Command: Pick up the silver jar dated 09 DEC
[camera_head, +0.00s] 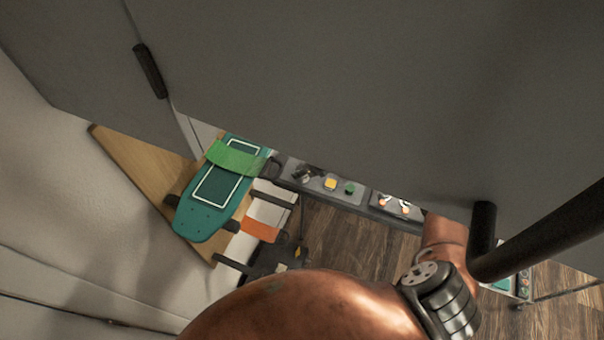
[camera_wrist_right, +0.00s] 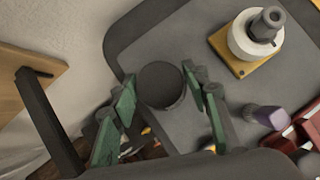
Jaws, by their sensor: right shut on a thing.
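In the right wrist view, my right gripper (camera_wrist_right: 158,92) has green-padded fingers on both sides of a jar-like thing with a dark round top (camera_wrist_right: 161,85). The gripper is shut on it, above or at the edge of a grey surface. I see mostly its top; no date label or silver side can be read, so I cannot tell whether it is the 09 DEC jar. Neither gripper shows in the head view, where a large grey panel and my copper-coloured arm cover much of the scene. My left gripper is out of view.
The grey tray (camera_wrist_right: 187,25) also carries a white round part on a yellow base (camera_wrist_right: 246,69), a purple-topped item (camera_wrist_right: 265,117) and a red item (camera_wrist_right: 290,135). A grey panel (camera_head: 330,90) fills the top.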

